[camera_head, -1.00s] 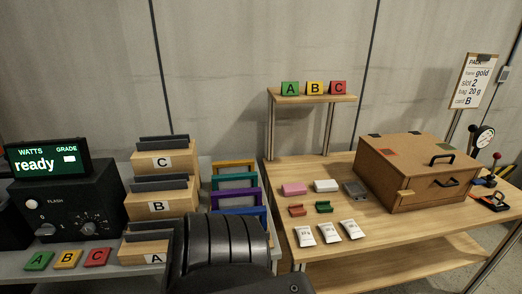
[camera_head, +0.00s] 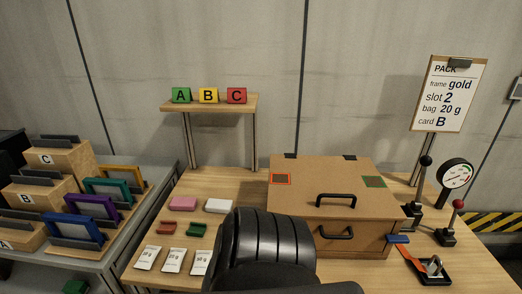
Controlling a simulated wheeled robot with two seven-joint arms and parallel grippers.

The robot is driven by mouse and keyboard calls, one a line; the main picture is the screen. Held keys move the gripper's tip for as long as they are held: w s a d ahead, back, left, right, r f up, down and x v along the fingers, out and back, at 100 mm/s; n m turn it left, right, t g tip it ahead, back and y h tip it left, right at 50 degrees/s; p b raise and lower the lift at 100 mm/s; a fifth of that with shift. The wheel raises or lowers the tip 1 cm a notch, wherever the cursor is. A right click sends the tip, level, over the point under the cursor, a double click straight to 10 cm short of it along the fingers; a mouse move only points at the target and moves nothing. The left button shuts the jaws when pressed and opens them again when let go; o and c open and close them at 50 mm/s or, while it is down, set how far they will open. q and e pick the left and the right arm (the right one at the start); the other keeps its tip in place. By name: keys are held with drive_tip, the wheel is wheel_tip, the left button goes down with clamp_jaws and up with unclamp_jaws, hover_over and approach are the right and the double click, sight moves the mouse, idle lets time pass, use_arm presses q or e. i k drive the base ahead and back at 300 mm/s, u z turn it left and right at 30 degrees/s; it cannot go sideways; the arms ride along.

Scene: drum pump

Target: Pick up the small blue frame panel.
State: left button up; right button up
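The blue frame panel (camera_head: 70,217) stands at the front of a row of coloured frames in a wooden rack on the grey bench, at the left of the head view. It leans slightly, with a grey panel showing inside its rim. Behind it stand a purple frame (camera_head: 103,199), a teal frame (camera_head: 118,184) and a gold frame (camera_head: 137,177). Neither gripper shows. Only a black rounded link of my own arm is in view at the bottom centre, well to the right of the blue frame, and it hides part of the wooden table.
Stepped wooden blocks (camera_head: 62,180) marked with letters stand left of the frames. The wooden table (camera_head: 235,185) holds bags, small coloured blocks and a lidded box (camera_head: 320,177). A raised shelf (camera_head: 212,103) carries A, B, C cards. Levers and a gauge (camera_head: 455,175) stand at the right.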

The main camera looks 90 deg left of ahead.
sight(71, 226)
drive_tip(key=i, duration=1)
drive_tip(key=u, duration=3.65)
